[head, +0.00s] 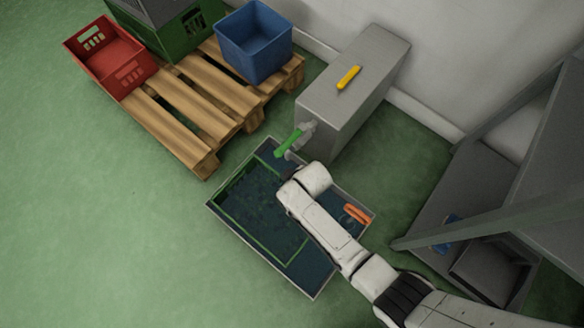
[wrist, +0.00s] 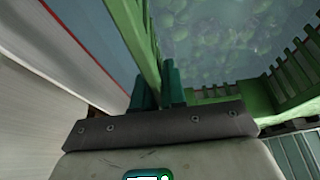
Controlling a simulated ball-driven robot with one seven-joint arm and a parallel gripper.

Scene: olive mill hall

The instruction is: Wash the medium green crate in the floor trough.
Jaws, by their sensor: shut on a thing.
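The green crate (head: 250,234) sits low in the floor trough (head: 262,270), its rim showing as a thin green outline around dark water. In the wrist view, its slatted wall (wrist: 130,35) runs up between my fingers, with another slatted side at the right. My gripper (wrist: 155,88) is shut on this wall. Mottled green lumps show blurred inside the crate; I cannot tell what they are. In the head view, my arm hides the grip and part of the crate's right side.
An orange object (head: 356,213) lies at the trough's right end. A grey cabinet (head: 350,95) bears a yellow object (head: 348,77); a green-ended fitting (head: 288,143) juts from it. A pallet (head: 190,95) holds red (head: 108,58), blue (head: 253,42) and green (head: 180,30) crates. Floor at left is clear.

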